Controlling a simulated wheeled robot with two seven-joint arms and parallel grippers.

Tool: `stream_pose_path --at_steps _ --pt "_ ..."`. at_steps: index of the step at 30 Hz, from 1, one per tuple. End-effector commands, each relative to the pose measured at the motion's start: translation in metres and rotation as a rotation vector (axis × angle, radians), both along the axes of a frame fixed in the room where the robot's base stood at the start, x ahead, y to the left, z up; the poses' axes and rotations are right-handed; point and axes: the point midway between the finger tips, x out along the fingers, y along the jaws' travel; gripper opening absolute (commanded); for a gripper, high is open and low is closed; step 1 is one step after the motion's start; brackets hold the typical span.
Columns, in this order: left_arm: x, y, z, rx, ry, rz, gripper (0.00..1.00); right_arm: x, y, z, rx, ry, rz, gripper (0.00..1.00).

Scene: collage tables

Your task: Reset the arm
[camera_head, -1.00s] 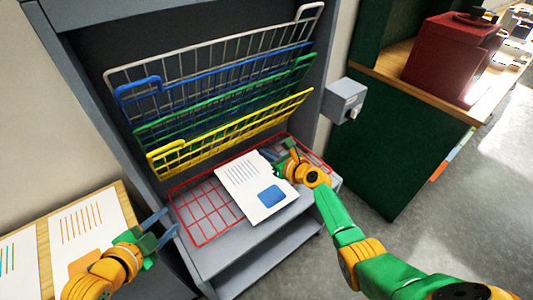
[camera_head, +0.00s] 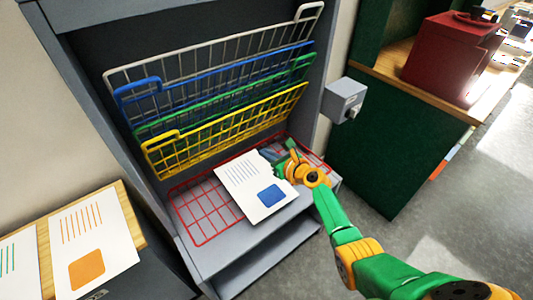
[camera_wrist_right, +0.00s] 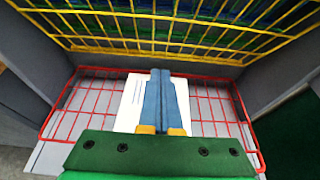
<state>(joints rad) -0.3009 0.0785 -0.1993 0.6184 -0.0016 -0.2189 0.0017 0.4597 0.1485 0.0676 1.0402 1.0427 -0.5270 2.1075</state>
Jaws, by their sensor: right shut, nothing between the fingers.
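My right gripper (camera_head: 276,160) is at the right edge of the white sheet with the blue block (camera_head: 240,180), which lies on the red wire rack (camera_head: 205,236) low in the grey cabinet. In the right wrist view the two blue fingers of the right gripper (camera_wrist_right: 162,76) are together with nothing between them, and they hide part of the sheet (camera_wrist_right: 127,108). Whether the fingers touch the sheet cannot be told. My left gripper is not in view.
Yellow (camera_head: 230,131), green, blue and white wire racks hang tilted above the red one. A table (camera_head: 134,213) with printed sheets (camera_head: 92,240) stands at the left. A grey box (camera_head: 343,100) is on the cabinet's right side. A green counter (camera_head: 385,150) bears a red box (camera_head: 450,60).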

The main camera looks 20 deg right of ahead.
Motion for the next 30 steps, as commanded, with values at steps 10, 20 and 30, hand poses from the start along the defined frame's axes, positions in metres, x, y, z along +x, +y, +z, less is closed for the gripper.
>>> stream_pose_path --at_steps 10,20,30 --pt "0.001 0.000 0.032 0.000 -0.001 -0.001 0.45 -0.050 -0.016 0.023 -0.002 0.002 -0.001 0.00" --pt "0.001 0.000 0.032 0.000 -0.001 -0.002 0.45 -0.076 -0.019 -0.010 -0.150 0.042 0.044 0.00" --pt "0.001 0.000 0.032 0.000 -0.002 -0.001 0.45 -0.313 -0.011 -0.253 -1.509 0.158 1.292 0.00"
